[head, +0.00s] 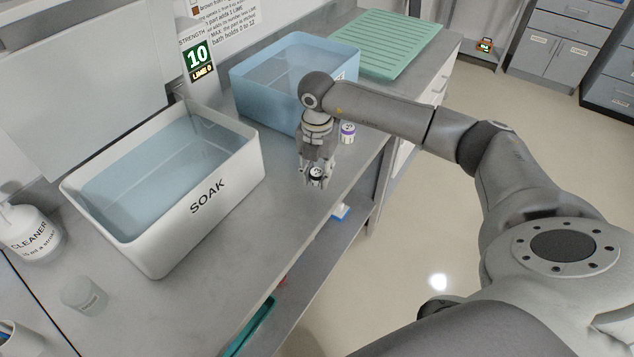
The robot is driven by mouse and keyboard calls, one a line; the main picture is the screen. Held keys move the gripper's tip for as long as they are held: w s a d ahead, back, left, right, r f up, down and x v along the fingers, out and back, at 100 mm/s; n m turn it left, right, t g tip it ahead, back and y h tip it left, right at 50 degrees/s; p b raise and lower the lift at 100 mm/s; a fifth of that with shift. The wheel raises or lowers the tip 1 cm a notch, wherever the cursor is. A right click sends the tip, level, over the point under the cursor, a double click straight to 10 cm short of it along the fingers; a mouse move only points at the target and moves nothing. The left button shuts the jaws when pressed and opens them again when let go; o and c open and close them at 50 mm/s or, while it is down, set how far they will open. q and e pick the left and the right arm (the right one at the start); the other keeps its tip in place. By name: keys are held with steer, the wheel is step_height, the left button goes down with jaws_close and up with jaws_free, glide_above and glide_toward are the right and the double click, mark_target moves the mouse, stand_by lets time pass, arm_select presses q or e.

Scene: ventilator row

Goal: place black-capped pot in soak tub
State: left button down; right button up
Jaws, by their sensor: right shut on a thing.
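My right gripper (317,172) points down near the counter's front edge, right of the soak tub. It is shut on a small black-capped pot (316,174), whose dark top shows between the fingers. I cannot tell whether the pot touches the counter. The soak tub (207,208) is a white open box marked SOAK, holding clear bluish liquid, on the left of the counter. My left gripper is not in view.
A blue tub (262,97) with liquid stands behind my right gripper. A purple-topped pot (348,132) stands close beside the gripper. A green ribbed mat (388,45) lies at the far end. A cleaner bottle (30,232) and a small clear pot (84,296) stand left of the soak tub.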

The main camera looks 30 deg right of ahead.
steer(key=s+a+r+b, duration=0.3)
steer(key=s+a+r, duration=0.1)
steer(key=s+r, duration=0.6)
steer(key=s, duration=0.3)
steer(key=shift+s+a+b, duration=0.2)
steer(key=shift+b, duration=0.15)
